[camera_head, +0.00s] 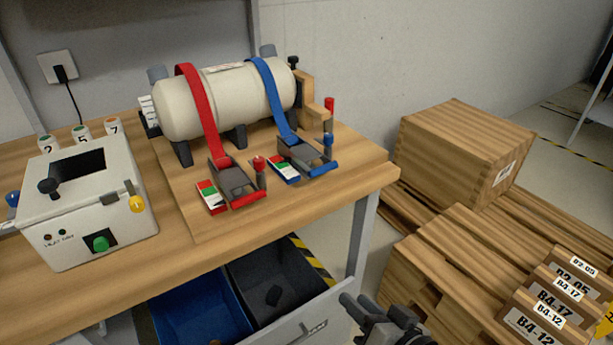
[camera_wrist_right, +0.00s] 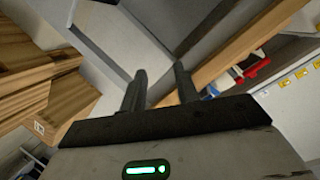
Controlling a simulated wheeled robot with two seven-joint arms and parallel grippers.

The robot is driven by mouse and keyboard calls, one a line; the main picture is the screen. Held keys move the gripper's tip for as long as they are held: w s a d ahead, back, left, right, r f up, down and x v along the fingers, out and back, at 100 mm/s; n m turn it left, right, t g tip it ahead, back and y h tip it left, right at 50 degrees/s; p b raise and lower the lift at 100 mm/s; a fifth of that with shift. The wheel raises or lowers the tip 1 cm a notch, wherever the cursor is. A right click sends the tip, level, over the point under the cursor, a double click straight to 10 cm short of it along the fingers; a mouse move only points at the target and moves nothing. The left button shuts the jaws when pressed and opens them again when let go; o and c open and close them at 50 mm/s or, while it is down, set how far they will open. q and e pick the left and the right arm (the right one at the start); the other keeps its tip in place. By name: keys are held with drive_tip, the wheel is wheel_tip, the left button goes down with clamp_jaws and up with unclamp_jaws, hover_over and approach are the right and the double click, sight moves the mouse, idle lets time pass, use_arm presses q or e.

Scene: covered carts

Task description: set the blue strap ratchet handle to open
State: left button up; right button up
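The blue strap (camera_head: 272,95) runs over a cream tank (camera_head: 228,100) to a ratchet (camera_head: 303,157) on the wooden bench board. The exact handle angle is hard to tell. My right gripper (camera_head: 358,304) is below and to the right of the bench front, well apart from the ratchet. In the right wrist view its fingers (camera_wrist_right: 160,80) are apart with nothing between them. My left gripper is out of view.
A red strap (camera_head: 200,105) with a similar ratchet (camera_head: 236,184) lies left of the blue one. A white control box (camera_head: 85,205) stands left on the bench (camera_head: 180,255). An open drawer (camera_head: 305,318) with bins juts out below. Wooden crates (camera_head: 465,150) stand at right.

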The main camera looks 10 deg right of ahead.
sight(326, 171)
drive_tip(key=w+d+r+m+t+y+b, duration=0.1)
drive_tip(key=w+d+r+m+t, duration=0.15)
drive_tip(key=r+m, duration=0.3)
drive_tip(key=w+d+r+m+t+y+b, duration=0.1)
drive_tip(key=w+r+m+t+y+b, duration=0.15)
drive_tip(key=r+m, duration=0.3)
drive_tip(key=shift+n+h, duration=0.35)
drive_tip(key=shift+n, duration=0.15)
drive_tip(key=x, duration=0.5)
drive_tip(key=p+x, duration=0.1)
drive_tip(key=x, duration=0.4)
drive_tip(key=r+x, duration=0.1)
drive_tip(key=x, duration=0.5)
drive_tip(key=shift+d, duration=0.25)
drive_tip(key=shift+s, duration=0.1)
drive_tip(key=shift+p, duration=0.3)
clamp_jaws()
